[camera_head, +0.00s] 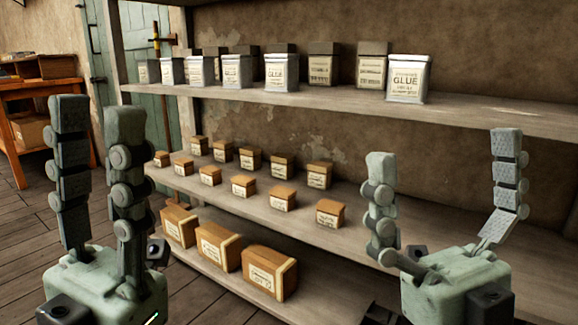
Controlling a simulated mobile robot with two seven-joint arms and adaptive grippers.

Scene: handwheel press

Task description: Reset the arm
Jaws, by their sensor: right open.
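My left gripper (98,130) stands upright at the left, its two fingers apart with nothing between them. My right gripper (443,160) is upright at the right, its fingers spread wide and empty. Both are in front of the shelves and neither appears to hold anything. No handwheel or press shows in this view.
A shelf unit fills the middle. Its top shelf (480,112) holds several glue tins (408,78). The middle shelf (350,240) holds several small boxes (330,212), and the bottom one larger boxes (270,272). A wooden bench (38,87) stands at the far left.

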